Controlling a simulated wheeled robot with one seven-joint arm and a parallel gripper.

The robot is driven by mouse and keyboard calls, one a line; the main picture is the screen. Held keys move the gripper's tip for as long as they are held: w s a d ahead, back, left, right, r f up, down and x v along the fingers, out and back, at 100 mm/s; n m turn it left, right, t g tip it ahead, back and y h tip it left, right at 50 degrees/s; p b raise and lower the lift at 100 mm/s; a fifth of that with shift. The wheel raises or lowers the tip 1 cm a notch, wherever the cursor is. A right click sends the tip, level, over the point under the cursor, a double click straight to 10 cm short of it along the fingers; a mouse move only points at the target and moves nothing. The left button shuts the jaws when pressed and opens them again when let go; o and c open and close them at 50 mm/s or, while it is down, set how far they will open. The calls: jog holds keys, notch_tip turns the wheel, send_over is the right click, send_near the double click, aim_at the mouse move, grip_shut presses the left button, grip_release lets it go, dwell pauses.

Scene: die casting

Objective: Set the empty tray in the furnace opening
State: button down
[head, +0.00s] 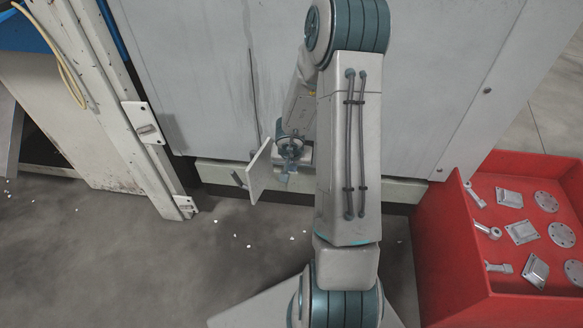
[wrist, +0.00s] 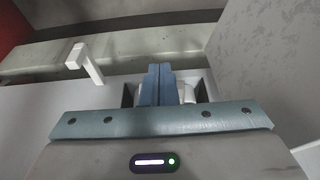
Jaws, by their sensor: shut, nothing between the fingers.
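My gripper (head: 284,178) is low in front of the grey machine casing, near its bottom edge. In the wrist view its two blue fingers (wrist: 160,82) are pressed together with nothing between them. A pale flat panel (head: 260,172) with a small handle stands tilted on edge just left of my gripper. In the wrist view a pale handle (wrist: 85,62) sticks up left of the fingers, apart from them. I cannot tell whether this panel is a door or a tray. No clear empty tray or furnace opening can be made out; my arm hides part of the casing.
A red crate (head: 452,262) at the right holds several metal castings. The grey casing (head: 210,70) fills the back, with a pale sill (head: 225,174) along its base. A white frame post (head: 105,110) stands at the left. The floor at lower left is mostly clear, with small white bits.

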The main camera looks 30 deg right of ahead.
jog(key=shift+w+d, duration=0.25)
jog(key=shift+w, duration=0.1)
jog(key=s+a+r+p, duration=0.4)
jog(key=r+p, duration=0.3)
jog(key=r, duration=0.2)
jog(key=shift+s+r, duration=0.25)
jog(key=shift+s, duration=0.6)
